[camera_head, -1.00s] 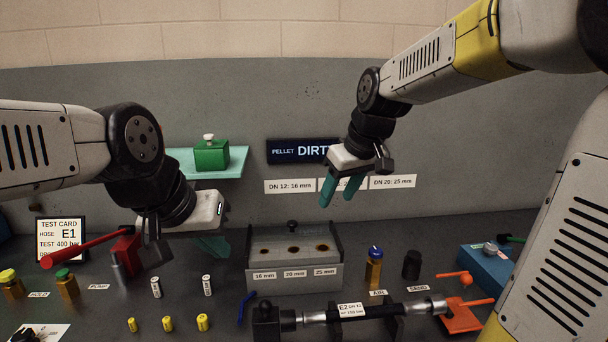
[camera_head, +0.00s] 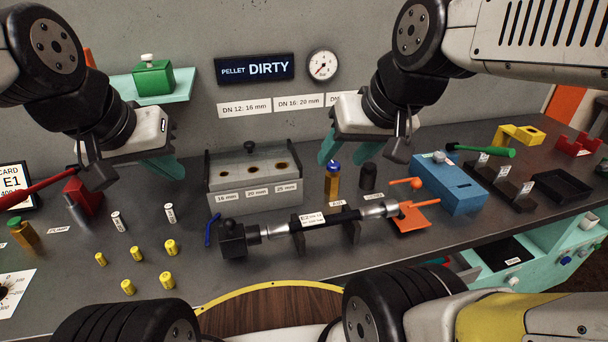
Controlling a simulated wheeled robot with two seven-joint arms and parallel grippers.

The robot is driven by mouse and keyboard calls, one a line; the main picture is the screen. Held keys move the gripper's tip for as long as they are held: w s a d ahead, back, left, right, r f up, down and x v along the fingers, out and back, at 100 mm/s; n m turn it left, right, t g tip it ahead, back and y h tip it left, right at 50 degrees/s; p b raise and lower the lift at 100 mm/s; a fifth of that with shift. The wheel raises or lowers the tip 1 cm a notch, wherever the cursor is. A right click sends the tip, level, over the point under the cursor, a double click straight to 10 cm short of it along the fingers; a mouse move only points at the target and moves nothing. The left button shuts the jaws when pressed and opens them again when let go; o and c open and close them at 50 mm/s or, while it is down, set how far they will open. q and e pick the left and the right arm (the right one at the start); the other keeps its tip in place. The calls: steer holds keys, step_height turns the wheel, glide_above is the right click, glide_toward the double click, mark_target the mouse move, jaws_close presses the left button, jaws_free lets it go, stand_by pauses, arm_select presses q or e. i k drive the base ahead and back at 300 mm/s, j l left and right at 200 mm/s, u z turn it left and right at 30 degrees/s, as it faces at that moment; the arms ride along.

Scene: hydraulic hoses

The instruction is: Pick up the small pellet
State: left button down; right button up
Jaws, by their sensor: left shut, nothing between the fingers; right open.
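Several small yellow pellets stand on the bench at the lower left. The smallest-looking is a pellet (camera_head: 101,259) at the left of the back row, beside a middle pellet (camera_head: 137,253) and a larger pellet (camera_head: 171,247). Two more stand in front, a smaller front pellet (camera_head: 127,286) and a larger front pellet (camera_head: 167,280). My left gripper (camera_head: 166,170) is shut and empty, above the bench behind the pellets. My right gripper (camera_head: 343,150) is open and empty, above the back of the bench, far right of the pellets.
A grey box (camera_head: 254,195) with holes marked 16, 20 and 25 mm stands mid-bench. A hose assembly (camera_head: 313,219) lies in front of it. White cylinders (camera_head: 118,221) stand behind the pellets. A blue box (camera_head: 449,182) is at right. A red-handled tool (camera_head: 82,198) stands left.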

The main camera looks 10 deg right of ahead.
mark_target(100, 257)
steer(key=j+u, duration=0.35)
steer(key=j, duration=0.25)
steer(key=j+u, duration=0.35)
steer(key=j, duration=0.25)
